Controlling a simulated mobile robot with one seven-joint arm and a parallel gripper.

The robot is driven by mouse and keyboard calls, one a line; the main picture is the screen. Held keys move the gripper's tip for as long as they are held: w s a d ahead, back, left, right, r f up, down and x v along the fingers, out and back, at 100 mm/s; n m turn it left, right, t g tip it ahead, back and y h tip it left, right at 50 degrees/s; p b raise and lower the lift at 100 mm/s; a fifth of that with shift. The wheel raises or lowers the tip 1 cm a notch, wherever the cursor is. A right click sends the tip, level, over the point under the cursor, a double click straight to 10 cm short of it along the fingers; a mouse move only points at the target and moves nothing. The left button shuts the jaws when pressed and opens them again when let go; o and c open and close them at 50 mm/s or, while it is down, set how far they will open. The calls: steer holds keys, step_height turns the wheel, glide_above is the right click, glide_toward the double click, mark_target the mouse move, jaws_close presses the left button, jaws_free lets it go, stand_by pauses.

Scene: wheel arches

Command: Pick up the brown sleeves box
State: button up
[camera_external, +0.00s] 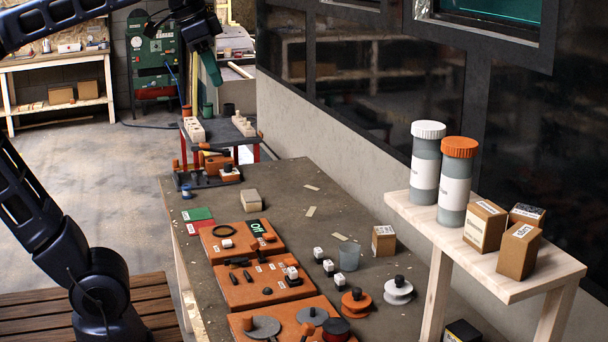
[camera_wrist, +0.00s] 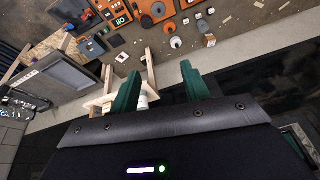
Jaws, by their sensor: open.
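Several brown cardboard boxes with white labels are in the external view; the labels are too small to read, so I cannot tell which is the sleeves box. Three stand at the near end of the pale wooden shelf: a left box (camera_external: 485,227), a back box (camera_external: 527,214) and a front box (camera_external: 518,252). A smaller box (camera_external: 383,241) stands on the workbench; a small brown box (camera_wrist: 210,41) shows in the wrist view. My gripper (camera_external: 212,68) is high at the top left, far from these boxes. Its green fingers (camera_wrist: 160,71) are apart, with nothing held.
A white-capped canister (camera_external: 427,165) and an orange-capped canister (camera_external: 457,183) stand on the shelf (camera_external: 410,207) beside the boxes. A dark wall runs behind the shelf.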

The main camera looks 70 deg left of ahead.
steer(key=w+d+r+m, duration=0.3)
steer(key=w+d+r, duration=0.1)
steer(key=w+d, duration=0.4)
steer(key=m+g, duration=0.4)
steer(key=m, duration=0.9)
glide_above(488, 208)
steer(key=f, duration=1.6)
steer(key=shift+a+f, duration=0.3)
steer(key=shift+f, duration=0.1)
steer(key=shift+d+f, duration=0.15)
steer(key=shift+f, duration=1.4)
steer(key=shift+d+f, duration=0.1)
steer(key=shift+f, duration=1.4)
steer(key=c, duration=0.6)
